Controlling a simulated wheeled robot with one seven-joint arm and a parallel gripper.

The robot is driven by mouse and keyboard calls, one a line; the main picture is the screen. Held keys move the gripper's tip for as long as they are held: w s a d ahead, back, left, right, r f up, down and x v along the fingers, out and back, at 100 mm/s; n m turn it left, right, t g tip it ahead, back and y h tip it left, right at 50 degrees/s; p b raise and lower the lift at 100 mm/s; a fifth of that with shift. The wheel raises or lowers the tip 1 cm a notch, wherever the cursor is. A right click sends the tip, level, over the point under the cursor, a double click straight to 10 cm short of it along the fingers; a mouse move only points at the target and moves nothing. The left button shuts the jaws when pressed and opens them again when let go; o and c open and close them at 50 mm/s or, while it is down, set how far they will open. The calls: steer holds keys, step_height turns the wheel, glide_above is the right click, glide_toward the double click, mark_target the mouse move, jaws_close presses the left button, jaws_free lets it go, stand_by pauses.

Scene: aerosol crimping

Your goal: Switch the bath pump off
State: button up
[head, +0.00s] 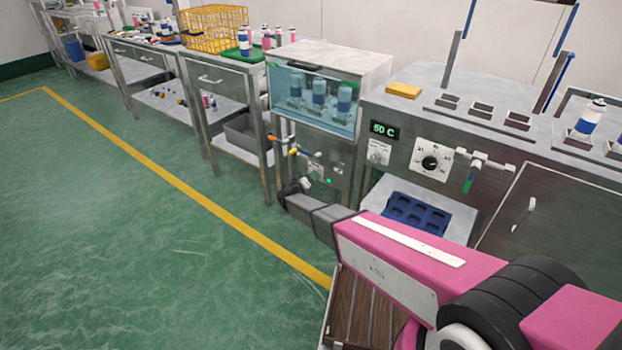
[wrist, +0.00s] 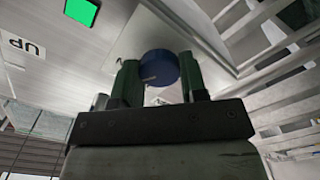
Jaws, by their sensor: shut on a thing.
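In the wrist view the two dark green fingers of my gripper (wrist: 155,82) are on either side of a round blue knob (wrist: 158,66) and shut on it. The knob stands out from a grey metal panel, and its pointer direction is not clear. A green square lamp (wrist: 80,12) is lit on the panel beside it. In the head view my gripper (head: 303,185) is low at the front of the water bath cabinet, near a small control plate (head: 316,171) and a lit green lamp (head: 328,181). The blue knob cannot be made out there.
Orange and blue valve handles (head: 304,153) stick out just above my gripper. A glass-fronted bath (head: 316,98) with several cans is above them. To the right are a 50 C display (head: 384,131), a dial (head: 431,162) and a blue tray (head: 414,213). The green floor at left is clear.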

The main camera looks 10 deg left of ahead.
steer(key=n, duration=1.1)
steer(key=shift+f+n, duration=0.1)
steer(key=shift+n, duration=0.2)
stand_by(0.5)
steer(key=o, duration=0.9)
steer(key=shift+s+a, duration=0.1)
steer(key=shift+s, duration=0.05)
steer(key=v, duration=1)
steer(key=shift+s, duration=0.3)
steer(key=shift+a, duration=0.1)
